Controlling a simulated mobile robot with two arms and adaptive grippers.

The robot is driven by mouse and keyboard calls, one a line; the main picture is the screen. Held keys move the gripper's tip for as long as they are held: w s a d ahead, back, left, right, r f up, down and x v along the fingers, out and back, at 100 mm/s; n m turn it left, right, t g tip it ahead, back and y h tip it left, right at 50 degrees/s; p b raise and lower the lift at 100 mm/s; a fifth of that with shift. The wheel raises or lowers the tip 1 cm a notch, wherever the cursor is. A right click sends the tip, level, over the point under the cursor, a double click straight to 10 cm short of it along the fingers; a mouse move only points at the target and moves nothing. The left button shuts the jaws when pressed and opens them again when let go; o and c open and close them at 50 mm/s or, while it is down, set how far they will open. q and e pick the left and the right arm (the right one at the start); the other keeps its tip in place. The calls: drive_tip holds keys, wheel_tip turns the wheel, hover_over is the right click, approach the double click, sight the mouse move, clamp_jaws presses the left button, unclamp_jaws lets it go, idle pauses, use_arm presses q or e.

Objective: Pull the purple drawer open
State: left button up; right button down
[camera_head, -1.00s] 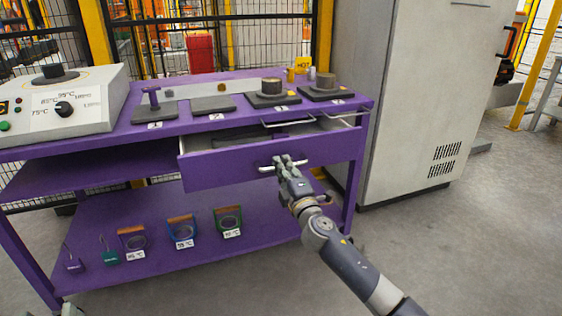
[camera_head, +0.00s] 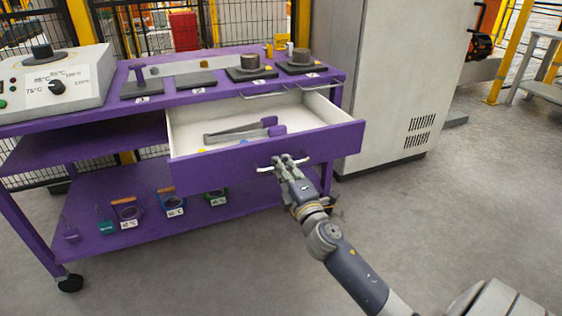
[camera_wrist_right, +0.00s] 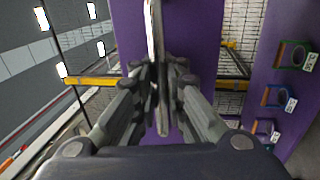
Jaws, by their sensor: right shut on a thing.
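The purple drawer (camera_head: 215,171) of the workbench is pulled well out, and its white inside shows in the head view. Grey tongs with purple ends (camera_head: 240,132) lie in it. My right gripper (camera_head: 285,163) is shut on the pale bar handle (camera_head: 265,169) at the middle of the drawer front. In the right wrist view, my right gripper's fingers (camera_wrist_right: 160,95) close on both sides of the handle (camera_wrist_right: 154,25), with the purple front behind. My left gripper is not in view.
The purple bench top (camera_head: 130,108) carries a control box (camera_head: 55,85) and several dark pads. Several tagged tools (camera_head: 170,203) sit on the lower shelf. A grey cabinet (camera_head: 395,80) stands right of the bench. Open floor (camera_head: 470,200) lies in front.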

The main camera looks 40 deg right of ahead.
drive_tip(key=shift+f, duration=0.15)
drive_tip(key=c, duration=1.7)
unclamp_jaws()
drive_tip(key=shift+o, duration=0.2)
drive_tip(key=shift+s, duration=0.1)
drive_tip(key=v, duration=1.1)
drive_tip(key=shift+s, duration=0.4)
drive_tip(key=shift+a, duration=0.1)
